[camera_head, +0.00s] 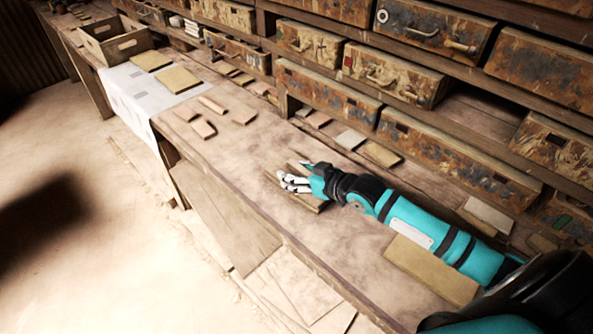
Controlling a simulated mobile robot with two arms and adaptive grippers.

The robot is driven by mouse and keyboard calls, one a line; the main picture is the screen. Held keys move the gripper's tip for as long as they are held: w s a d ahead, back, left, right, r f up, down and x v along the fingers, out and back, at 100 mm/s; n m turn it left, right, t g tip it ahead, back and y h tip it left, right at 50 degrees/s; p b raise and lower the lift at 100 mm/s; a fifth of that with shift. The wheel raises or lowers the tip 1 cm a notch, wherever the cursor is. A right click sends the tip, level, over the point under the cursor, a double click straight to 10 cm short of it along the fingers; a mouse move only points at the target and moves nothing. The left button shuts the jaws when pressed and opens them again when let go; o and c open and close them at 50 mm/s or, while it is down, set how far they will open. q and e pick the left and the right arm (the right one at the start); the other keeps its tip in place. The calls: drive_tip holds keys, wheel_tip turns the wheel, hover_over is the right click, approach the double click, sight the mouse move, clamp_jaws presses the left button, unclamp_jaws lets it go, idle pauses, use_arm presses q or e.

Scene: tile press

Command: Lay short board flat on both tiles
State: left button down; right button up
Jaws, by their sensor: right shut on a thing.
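My right gripper (284,180) is over the middle of the workbench, its arm coming in from the lower right. It is shut on a short tan board (315,206), which shows partly from under the fingers. I cannot tell whether the board touches the bench. Two square yellow-tan tiles, the far one (151,60) and the near one (178,79), lie apart on a white sheet (124,90) at the bench's upper left. Nothing lies on top of them. My left gripper is not in view.
A wooden crate (98,49) stands beyond the tiles. Several small reddish pieces (203,129) lie between the sheet and my gripper. A larger tan board (430,269) lies beside my right arm. Rusty drawers (326,92) line the bench's back. The bench (235,180) is clear along its front.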

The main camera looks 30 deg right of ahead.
drive_tip(key=shift+s+f+p, duration=0.1)
drive_tip(key=shift+p, duration=0.25)
idle(0.3)
drive_tip(key=shift+f, duration=0.15)
idle(0.4)
drive_tip(key=shift+f, duration=0.15)
idle(0.4)
drive_tip(key=o, duration=1.4)
drive_tip(key=shift+c, duration=0.2)
drive_tip(key=shift+f, duration=0.1)
drive_tip(key=shift+s, duration=0.15)
drive_tip(key=v, duration=1.2)
